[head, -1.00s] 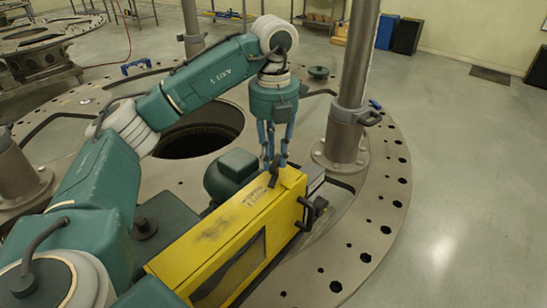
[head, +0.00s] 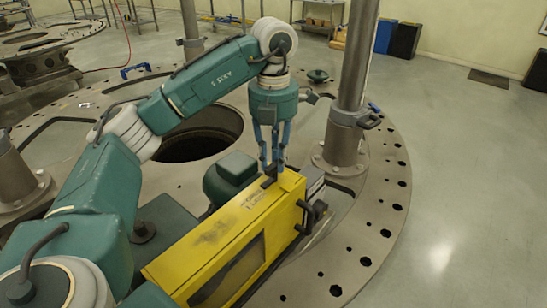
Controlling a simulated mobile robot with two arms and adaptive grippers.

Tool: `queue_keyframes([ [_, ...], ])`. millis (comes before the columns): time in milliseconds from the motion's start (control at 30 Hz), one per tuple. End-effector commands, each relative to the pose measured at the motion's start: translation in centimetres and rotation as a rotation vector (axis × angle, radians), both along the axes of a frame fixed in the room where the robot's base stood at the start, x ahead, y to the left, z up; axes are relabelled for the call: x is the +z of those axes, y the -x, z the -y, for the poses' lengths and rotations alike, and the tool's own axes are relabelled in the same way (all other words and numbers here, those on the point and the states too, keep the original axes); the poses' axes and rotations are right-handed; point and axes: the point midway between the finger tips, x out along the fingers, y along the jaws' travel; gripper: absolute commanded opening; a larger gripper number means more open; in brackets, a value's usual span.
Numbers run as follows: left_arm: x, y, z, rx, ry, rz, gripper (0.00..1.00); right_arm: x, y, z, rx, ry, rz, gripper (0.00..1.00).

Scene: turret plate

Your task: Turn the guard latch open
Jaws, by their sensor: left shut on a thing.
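The yellow guard (head: 215,245) is a long box with a dark window, lying on the turret plate (head: 365,240). The small black guard latch (head: 267,183) sits on top near its far end, partly hidden by the fingers. It points toward the left edge of the guard. My left gripper (head: 271,167) comes straight down over it, its blue fingers closed around the latch. My right gripper is not in view.
A black handle (head: 312,214) sticks out from the guard's far right side. A thick grey column (head: 350,110) stands close to the right of my left gripper. A dark green motor housing (head: 230,177) is to the left. Open floor lies at the right.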

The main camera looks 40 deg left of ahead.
Motion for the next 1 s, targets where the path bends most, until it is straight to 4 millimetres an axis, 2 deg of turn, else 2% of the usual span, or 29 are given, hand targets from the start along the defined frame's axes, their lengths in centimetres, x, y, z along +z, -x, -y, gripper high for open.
queue_keyframes([
  [233,0.3,-0.1,0.0,-0.001,0.000,0.007,0.00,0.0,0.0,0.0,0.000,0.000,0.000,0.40],
  [267,0.3,-0.1,0.0,-0.001,0.000,0.007,0.26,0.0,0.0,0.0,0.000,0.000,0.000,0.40],
  [333,0.3,-0.1,0.0,-0.001,0.000,0.006,0.40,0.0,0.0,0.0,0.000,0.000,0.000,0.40],
  [367,0.2,-0.1,0.0,-0.001,0.001,0.006,0.42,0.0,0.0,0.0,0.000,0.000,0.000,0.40],
  [733,0.5,-0.1,0.0,-0.001,0.000,0.003,0.42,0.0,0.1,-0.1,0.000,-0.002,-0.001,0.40],
  [867,1.8,-0.1,0.0,0.000,-0.001,0.006,0.42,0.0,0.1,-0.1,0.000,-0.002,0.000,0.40],
  [1000,3.9,-0.1,0.0,0.000,-0.001,0.008,0.42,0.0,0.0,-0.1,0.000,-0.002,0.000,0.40],
])
